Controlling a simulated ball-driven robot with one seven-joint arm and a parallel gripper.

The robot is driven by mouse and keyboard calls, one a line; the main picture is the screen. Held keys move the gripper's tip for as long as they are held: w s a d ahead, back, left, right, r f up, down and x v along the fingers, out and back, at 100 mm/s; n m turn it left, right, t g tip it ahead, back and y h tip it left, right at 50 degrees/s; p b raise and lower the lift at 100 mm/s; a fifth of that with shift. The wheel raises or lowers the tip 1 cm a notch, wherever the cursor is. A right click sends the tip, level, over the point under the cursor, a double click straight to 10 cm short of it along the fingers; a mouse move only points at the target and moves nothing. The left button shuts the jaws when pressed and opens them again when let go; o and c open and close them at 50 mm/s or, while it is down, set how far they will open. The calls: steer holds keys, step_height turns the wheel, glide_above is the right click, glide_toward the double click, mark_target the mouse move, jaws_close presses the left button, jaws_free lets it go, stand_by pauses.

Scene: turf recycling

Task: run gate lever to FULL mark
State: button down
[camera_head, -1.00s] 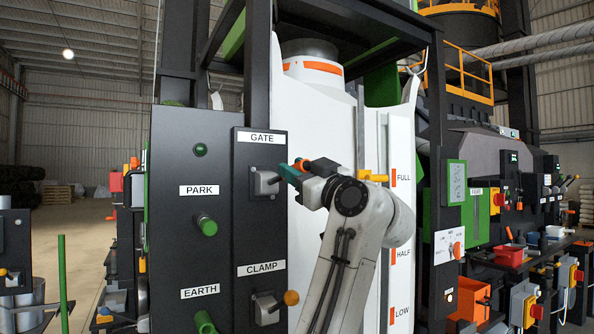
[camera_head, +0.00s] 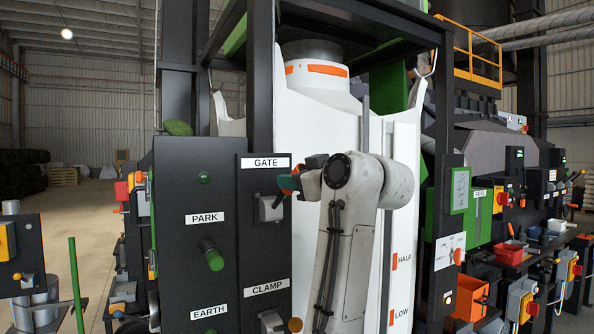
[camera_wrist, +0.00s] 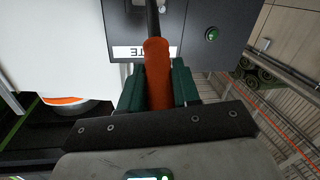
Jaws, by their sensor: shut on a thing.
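The GATE lever's grey housing (camera_head: 270,208) sits on the dark panel below the GATE label (camera_head: 265,162). In the wrist view its orange-red handle (camera_wrist: 158,75) lies between my green jaws, with a dark stem running up to the panel. My gripper (camera_head: 288,183) is shut on this handle; the wrist view also shows my gripper (camera_wrist: 158,88). On the white bag's right side the HALF mark (camera_head: 395,262) and LOW mark (camera_head: 392,317) show. The FULL mark is hidden behind my arm.
Below the GATE lever is the CLAMP lever housing (camera_head: 271,321) with an orange knob. The white bag (camera_head: 330,120) hangs close behind my arm, under a dark frame. Open floor shows at far left.

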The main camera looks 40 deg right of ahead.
steer(key=shift+r, duration=0.2)
steer(key=c, duration=0.9)
jaws_free()
steer(key=shift+w, duration=0.1)
steer(key=shift+f, duration=0.1)
steer(key=s+b, duration=0.1)
steer(key=s, duration=0.6)
steer(key=s+a+b, duration=0.1)
steer(key=s, duration=0.2)
steer(key=shift+s+r+b, duration=0.3)
steer(key=shift+s, duration=0.1)
